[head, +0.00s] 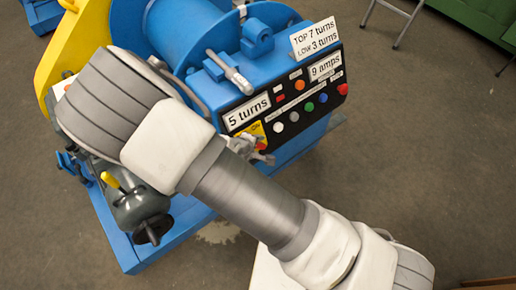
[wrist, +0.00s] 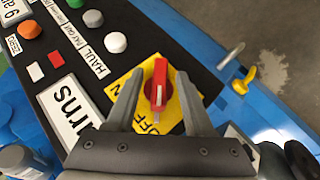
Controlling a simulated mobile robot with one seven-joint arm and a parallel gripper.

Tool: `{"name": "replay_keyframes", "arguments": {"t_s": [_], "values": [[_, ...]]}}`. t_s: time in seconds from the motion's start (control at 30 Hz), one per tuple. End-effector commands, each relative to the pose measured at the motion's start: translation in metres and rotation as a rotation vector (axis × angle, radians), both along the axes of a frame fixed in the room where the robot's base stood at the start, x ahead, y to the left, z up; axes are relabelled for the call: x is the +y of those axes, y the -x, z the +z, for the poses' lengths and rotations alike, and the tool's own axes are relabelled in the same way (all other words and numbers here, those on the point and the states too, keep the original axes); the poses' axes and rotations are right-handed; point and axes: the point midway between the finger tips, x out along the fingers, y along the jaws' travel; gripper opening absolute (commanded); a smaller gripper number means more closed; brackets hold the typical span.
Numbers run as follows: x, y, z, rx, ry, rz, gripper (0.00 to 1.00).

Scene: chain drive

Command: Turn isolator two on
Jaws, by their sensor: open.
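A red isolator knob (wrist: 157,83) sits on a yellow plate (wrist: 185,112) with "OFF" lettering in the wrist view. I see no number marking it as isolator two. The knob's long axis runs nearly up and down in that picture, with a pale mark on its face. My gripper (wrist: 161,75) is open, with one finger on each side of the knob; whether either finger touches it I cannot tell. In the head view, the yellow plate (head: 257,128) shows on the panel's lower left part, and my gripper (head: 254,150) partly covers the knob.
The black panel (head: 318,108) carries several coloured buttons and the labels "5 turns" (head: 247,112) and "9 amps" (head: 325,66). It is on a blue machine (head: 190,30). A lever with a grey handle (head: 238,80) stands above the panel.

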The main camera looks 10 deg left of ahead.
Motion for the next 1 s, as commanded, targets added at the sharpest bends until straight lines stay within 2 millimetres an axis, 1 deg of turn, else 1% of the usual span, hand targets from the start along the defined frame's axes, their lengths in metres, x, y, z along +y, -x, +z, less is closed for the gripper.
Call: {"name": "replay_keyframes", "arguments": {"t_s": [0.03,0.13,0.47,0.5,0.67,0.7,0.77,1.0], "values": [[-0.0009,-0.003,-0.0057,0.001,0.0,0.0,0.53],[-0.0019,-0.0064,-0.0091,0.001,-0.001,-0.001,0.53],[-0.0022,-0.0079,-0.0098,0.0,-0.001,0.001,0.53],[-0.0022,-0.0079,-0.0099,0.0,-0.001,0.001,0.45],[-0.0022,-0.0078,-0.0098,0.0,0.0,0.0,0.17],[-0.0022,-0.0078,-0.0098,0.0,0.0,0.0,0.09],[-0.0022,-0.0078,-0.0098,0.0,0.0,0.0,0.0],[-0.0022,-0.0078,-0.0096,0.0,0.0,0.0,0.0]]}}
